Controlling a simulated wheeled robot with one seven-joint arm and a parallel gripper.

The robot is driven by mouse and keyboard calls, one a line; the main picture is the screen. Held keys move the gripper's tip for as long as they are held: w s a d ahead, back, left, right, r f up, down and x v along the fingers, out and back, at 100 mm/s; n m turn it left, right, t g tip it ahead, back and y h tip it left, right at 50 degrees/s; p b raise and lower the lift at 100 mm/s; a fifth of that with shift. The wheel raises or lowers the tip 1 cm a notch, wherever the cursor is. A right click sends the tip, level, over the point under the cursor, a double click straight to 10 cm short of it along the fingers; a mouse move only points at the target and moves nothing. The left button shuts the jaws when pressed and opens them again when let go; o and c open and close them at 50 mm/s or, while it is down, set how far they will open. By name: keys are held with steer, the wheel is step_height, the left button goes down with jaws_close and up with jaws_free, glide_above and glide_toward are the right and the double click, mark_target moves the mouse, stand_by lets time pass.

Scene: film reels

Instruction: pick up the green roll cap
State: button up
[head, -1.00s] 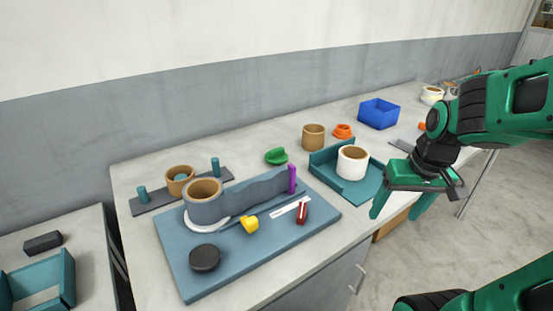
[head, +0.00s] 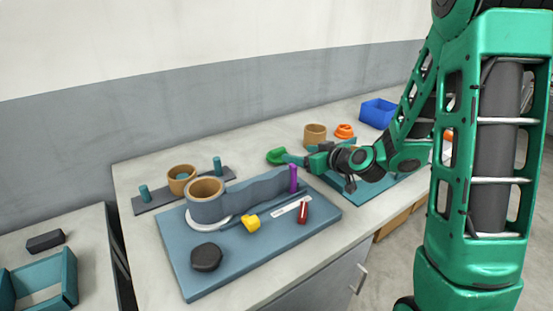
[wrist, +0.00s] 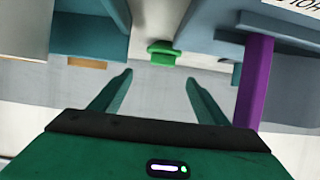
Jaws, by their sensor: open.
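The green roll cap (head: 275,156) lies on the grey worktop behind the blue-grey work board. In the wrist view the cap (wrist: 162,53) is at the top middle, just beyond and between my fingertips. My gripper (head: 293,158) is low over the worktop, its fingers pointing left towards the cap. In the wrist view my gripper (wrist: 159,66) is open, with nothing held between the two green fingers. In the head view, my fingertips partly overlap the cap's right side, so I cannot tell whether they touch it.
A purple post (head: 293,178) stands on the board (head: 290,240) close to my gripper; it also shows at right in the wrist view (wrist: 255,85). A cardboard roll (head: 315,134) and an orange part (head: 345,131) stand behind my gripper. A teal holder (head: 370,190) is partly hidden under my arm.

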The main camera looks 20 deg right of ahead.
glide_toward(279, 150)
steer(key=w, duration=0.1)
steer(key=w+f, duration=0.1)
steer(key=shift+w+f, duration=0.2)
steer(key=shift+w, duration=0.15)
steer(key=x, duration=0.2)
steer(key=a+x, duration=0.1)
steer(key=x, duration=0.1)
steer(key=shift+w, duration=0.15)
steer(key=shift+w+f, duration=0.15)
steer(key=shift+w, duration=0.2)
steer(key=c, duration=1.1)
